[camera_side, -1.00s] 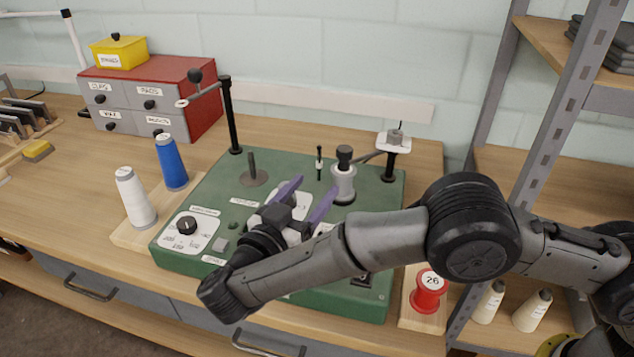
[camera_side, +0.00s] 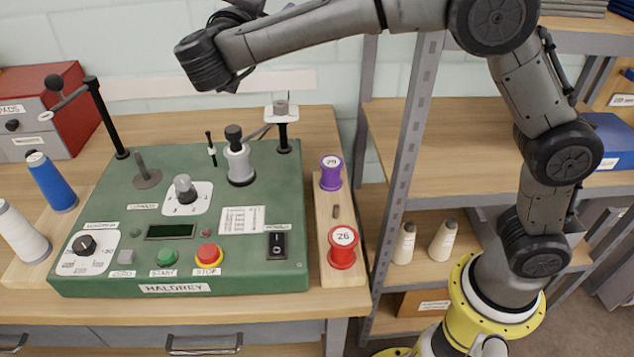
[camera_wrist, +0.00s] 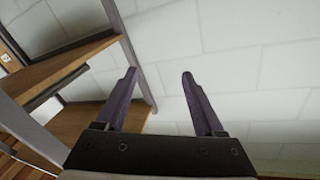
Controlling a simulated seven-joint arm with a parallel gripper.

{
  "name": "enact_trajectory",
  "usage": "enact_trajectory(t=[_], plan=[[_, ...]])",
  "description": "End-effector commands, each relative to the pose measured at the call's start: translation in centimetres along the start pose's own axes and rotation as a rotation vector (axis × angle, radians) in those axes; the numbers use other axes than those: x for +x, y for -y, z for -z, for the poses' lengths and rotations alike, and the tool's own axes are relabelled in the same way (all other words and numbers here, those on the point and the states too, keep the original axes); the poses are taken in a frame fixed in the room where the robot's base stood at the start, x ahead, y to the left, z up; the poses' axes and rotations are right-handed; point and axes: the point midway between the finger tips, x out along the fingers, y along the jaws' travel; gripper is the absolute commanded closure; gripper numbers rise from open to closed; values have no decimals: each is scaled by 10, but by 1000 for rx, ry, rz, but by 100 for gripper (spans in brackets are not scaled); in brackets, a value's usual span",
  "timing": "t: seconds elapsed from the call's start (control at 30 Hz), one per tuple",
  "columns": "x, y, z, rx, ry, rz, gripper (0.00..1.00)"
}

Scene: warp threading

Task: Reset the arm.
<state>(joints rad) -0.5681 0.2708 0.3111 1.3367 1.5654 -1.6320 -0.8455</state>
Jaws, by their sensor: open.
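My gripper (camera_wrist: 158,75) is open and empty in the wrist view, its two purple fingers spread apart in front of the pale tiled wall. In the side view my arm is raised, with its wrist high above the green winding machine (camera_side: 120,210). The fingers are mostly hidden or cut off at the top edge there. Nothing is touching the gripper. The machine has a power switch (camera_side: 277,245), a red stop button (camera_side: 209,255), a green start button (camera_side: 167,257) and a dial (camera_side: 85,245).
A blue cone (camera_side: 52,182) and a white cone (camera_side: 22,235) stand left of the machine. A purple spool (camera_side: 331,173) and a red spool (camera_side: 342,248) stand on a wooden board at its right. Metal shelving (camera_side: 400,150) rises at the right, with cream cones on it.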

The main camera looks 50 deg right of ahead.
Motion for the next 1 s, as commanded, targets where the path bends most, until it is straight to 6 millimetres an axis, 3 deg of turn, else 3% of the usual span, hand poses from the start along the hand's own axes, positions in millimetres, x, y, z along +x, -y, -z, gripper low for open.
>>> enact_trajectory(t=[0.03,0.2,0.33,0.47,0.57,0.67,0.87,1.0], plan=[[23,-3,35,54,-12,48,30],[64,-10,126,165,-41,301,30],[63,-22,174,174,-35,526,30],[42,-40,193,115,12,731,30],[17,-60,186,28,82,862,30],[-10,-86,164,-85,180,964,30],[-59,-161,86,-363,459,1054,30],[-86,-230,23,-572,704,1024,30]])
